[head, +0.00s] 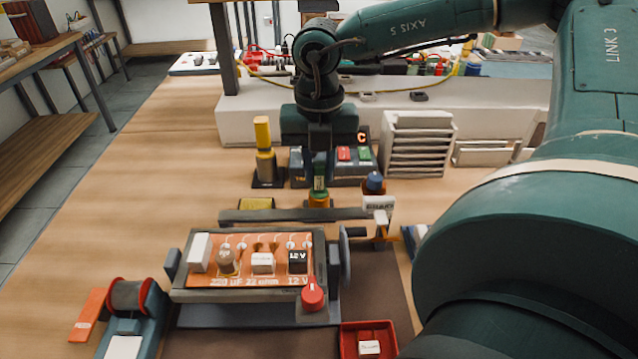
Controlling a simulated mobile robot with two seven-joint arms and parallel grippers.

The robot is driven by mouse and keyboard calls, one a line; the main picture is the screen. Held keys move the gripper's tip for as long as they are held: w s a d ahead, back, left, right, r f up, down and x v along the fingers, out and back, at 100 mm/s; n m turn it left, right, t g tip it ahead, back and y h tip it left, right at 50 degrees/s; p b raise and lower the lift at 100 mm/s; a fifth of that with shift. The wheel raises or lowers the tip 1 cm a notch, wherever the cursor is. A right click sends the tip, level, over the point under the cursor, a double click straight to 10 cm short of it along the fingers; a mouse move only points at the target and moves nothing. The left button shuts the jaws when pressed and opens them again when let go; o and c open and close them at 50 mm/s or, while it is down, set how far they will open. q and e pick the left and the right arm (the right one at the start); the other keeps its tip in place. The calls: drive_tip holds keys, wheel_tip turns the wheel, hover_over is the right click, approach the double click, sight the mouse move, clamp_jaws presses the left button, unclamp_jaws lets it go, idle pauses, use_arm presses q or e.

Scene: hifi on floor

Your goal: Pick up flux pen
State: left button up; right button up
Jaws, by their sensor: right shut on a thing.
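My right gripper (319,170) comes down from above, behind the circuit board holder, and is shut on a small upright green thing. This looks like the flux pen (320,186); its upper part is hidden between the fingers. Its lower end is at a yellow-orange base (320,200), just behind a grey bar. I cannot tell whether it is clear of that base. My left gripper is out of view.
The orange circuit board (262,262) sits in its holder in front. A blue-capped bottle (374,184) stands right of the gripper and a yellow-topped tool (263,135) left. A red tray (368,341) and a solder spool (130,296) are near the front. Bare wood lies left.

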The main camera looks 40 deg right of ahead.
drive_tip(key=shift+r, duration=0.15)
drive_tip(key=shift+c, duration=0.3)
wheel_tip(320, 180, up, 28)
drive_tip(key=p, duration=0.3)
